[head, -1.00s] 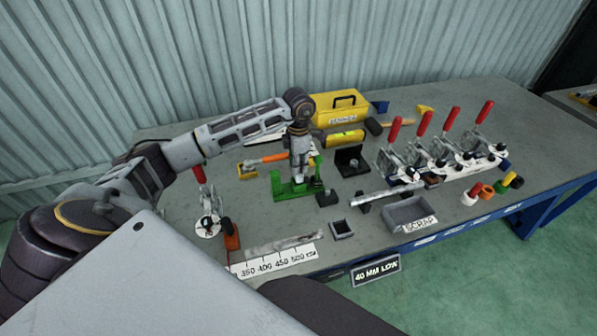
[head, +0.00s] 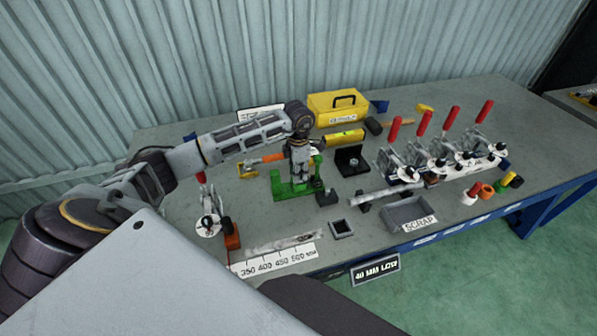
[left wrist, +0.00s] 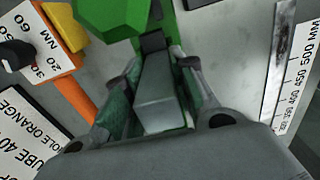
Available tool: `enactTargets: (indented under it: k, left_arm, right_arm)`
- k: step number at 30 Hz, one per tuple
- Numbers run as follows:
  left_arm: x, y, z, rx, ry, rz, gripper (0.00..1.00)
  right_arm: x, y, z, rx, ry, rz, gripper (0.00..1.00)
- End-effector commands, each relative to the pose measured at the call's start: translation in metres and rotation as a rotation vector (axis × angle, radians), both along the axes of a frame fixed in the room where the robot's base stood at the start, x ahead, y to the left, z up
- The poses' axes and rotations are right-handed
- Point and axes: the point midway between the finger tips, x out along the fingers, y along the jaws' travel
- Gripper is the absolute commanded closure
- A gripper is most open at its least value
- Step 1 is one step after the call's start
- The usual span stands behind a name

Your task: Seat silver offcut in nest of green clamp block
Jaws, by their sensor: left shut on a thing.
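The green clamp block (head: 295,192) stands on the bench in the middle of the head view, with uprights at its sides. My left gripper (head: 299,176) points down at it from above, within its outline. In the left wrist view the fingers (left wrist: 158,98) are shut on the silver offcut (left wrist: 160,97), a grey piece between the two pads. Green parts of the clamp block (left wrist: 112,14) show beyond and beside the offcut. The offcut's lower end is hidden, so I cannot tell whether it touches the nest. My right gripper is not in view.
A black angle block (head: 352,160) and a small dark block (head: 327,198) stand right of the clamp block. An orange-handled tool (head: 262,160) lies behind left. A red-handled clamp (head: 208,210) stands left, the scrap bin (head: 408,212) front right. A ruler (head: 272,260) lies near the front edge.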

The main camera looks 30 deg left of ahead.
Motion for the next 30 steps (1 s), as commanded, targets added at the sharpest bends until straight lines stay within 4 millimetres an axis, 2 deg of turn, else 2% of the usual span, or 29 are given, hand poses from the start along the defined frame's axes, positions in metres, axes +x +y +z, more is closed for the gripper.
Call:
enactTargets:
  k: [1,6,22,30]
  left_arm:
    - [0.0,0.0,-0.001,0.0,0.0,0.0,0.72]
    - [0.0,0.0,0.0,0.0,0.0,0.0,0.52]
    - [0.0,0.0,0.004,0.001,-0.001,0.0,0.52]
    - [0.001,0.0,0.034,0.0,-0.004,-0.001,0.52]
  right_arm:
    - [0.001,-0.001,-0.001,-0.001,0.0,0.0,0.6]
    - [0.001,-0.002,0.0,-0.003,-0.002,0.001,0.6]
    - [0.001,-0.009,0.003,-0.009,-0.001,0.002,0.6]
    - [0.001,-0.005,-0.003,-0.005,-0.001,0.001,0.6]
